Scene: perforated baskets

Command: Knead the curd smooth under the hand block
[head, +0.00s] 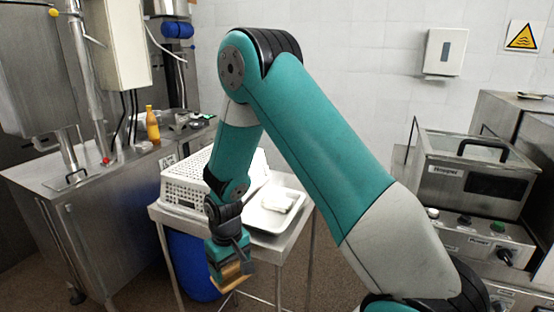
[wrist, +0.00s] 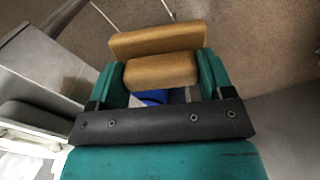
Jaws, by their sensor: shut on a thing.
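My gripper (head: 228,262) hangs in front of the small metal table's near edge, lower than the tabletop in the head view. It is shut on the wooden hand block (wrist: 158,40). The wrist view shows the block's narrower part between the two teal fingers and its wider plate beyond them. The block is also partly visible in the head view (head: 229,276). The white curd (head: 277,201) lies in a shallow white tray (head: 263,219) on the table, apart from the block. My arm hides the tray's left part.
A white perforated basket (head: 187,186) stands on the table (head: 275,241), left of the tray. A blue drum (head: 192,262) is below. A steel counter (head: 66,196) with an orange bottle (head: 152,124) is at left, machines (head: 474,178) at right. Floor shows between.

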